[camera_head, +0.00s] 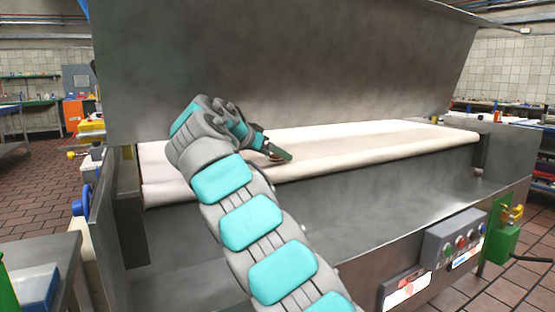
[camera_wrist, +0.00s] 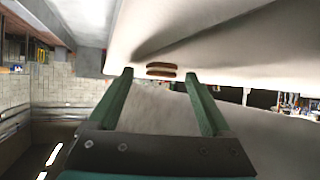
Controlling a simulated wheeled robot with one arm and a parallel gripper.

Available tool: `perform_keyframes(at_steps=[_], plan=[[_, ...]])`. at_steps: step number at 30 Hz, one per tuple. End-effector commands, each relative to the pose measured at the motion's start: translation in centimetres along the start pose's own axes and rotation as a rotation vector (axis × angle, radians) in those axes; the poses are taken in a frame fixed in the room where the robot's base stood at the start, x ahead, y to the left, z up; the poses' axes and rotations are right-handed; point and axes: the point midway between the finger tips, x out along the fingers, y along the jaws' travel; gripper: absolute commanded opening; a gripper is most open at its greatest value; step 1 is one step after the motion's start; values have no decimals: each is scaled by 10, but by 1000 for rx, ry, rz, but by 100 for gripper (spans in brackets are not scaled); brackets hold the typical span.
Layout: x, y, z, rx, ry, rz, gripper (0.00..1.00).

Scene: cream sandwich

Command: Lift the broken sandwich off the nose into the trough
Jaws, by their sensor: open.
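The sandwich (camera_wrist: 161,70) shows in the wrist view as two brown biscuit layers with a pale layer between. It lies at the edge of the cream belt (camera_head: 390,140), at the rounded nose (camera_head: 350,163). My gripper (camera_wrist: 158,76) is open, its green fingers pointing at the sandwich, one to each side in the picture. The sandwich appears just beyond the fingertips; I cannot tell whether they touch it. In the head view my gripper (camera_head: 280,153) is over the nose, and the sandwich is mostly hidden there. The steel trough (camera_head: 330,205) runs below the nose.
A large steel hood (camera_head: 280,65) stands raised over the belt. A grey control box (camera_head: 455,243) with coloured buttons is on the front right. A green box (camera_head: 499,240) stands right of it. The trough's visible part looks clear.

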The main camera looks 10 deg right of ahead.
Motion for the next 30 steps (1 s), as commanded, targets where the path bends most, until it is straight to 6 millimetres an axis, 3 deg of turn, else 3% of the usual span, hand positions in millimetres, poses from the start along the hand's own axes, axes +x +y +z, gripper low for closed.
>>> perform_keyframes(at_steps=[5, 27, 30], plan=[[0, 0, 0, 0, 0, -1, 83], [0, 0, 0, -1, -1, 0, 0], [0, 0, 0, -1, -1, 0, 0]])
